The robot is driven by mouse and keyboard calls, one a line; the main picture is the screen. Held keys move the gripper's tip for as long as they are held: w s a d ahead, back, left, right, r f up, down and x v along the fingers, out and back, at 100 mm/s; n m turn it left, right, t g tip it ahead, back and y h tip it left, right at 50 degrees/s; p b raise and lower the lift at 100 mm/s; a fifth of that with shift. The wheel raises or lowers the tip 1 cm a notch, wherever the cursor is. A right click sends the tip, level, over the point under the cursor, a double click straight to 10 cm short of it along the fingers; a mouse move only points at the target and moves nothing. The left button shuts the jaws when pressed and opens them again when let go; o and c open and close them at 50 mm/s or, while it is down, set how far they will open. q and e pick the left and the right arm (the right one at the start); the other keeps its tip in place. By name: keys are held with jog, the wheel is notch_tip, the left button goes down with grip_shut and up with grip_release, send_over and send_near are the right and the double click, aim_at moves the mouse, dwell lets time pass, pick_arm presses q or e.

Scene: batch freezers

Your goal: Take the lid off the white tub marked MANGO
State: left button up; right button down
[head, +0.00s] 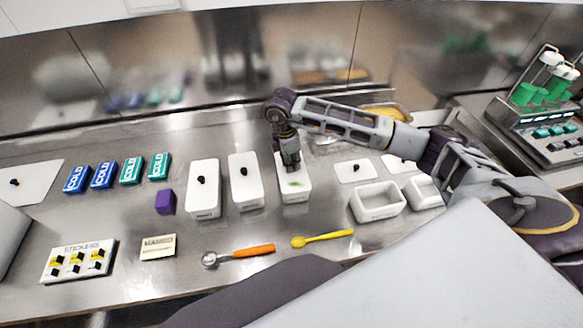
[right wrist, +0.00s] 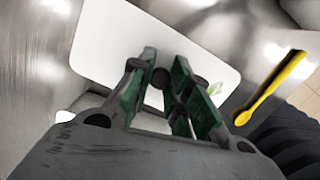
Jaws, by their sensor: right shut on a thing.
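Three white lidded tubs stand in a row: a left tub (head: 203,200), a middle tub (head: 245,192) and a right tub (head: 295,196). Their markings are too small to read, so I cannot tell which says MANGO. My right gripper (head: 290,165) is above the right tub, pointing down. In the right wrist view its green-padded fingers (right wrist: 160,92) are shut on the black knob (right wrist: 160,77) of the white lid (right wrist: 120,45). A small green leaf mark shows on this lid. I cannot tell whether the lid touches the tub's rim. My left gripper is out of view.
Right of the tubs are a loose lid (head: 348,175) and an open white tub (head: 378,207). A purple block (head: 165,202) and blue and teal COLD packs (head: 103,175) stand left.

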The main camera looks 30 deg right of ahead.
jog(key=shift+r, duration=0.1)
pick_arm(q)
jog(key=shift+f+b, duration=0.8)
pick_arm(e)
notch_tip(320, 180, up, 10)
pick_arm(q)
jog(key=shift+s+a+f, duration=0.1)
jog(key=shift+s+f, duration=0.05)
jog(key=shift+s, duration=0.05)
pick_arm(e)
jog(key=shift+w+f, duration=0.2)
dwell(0.3)
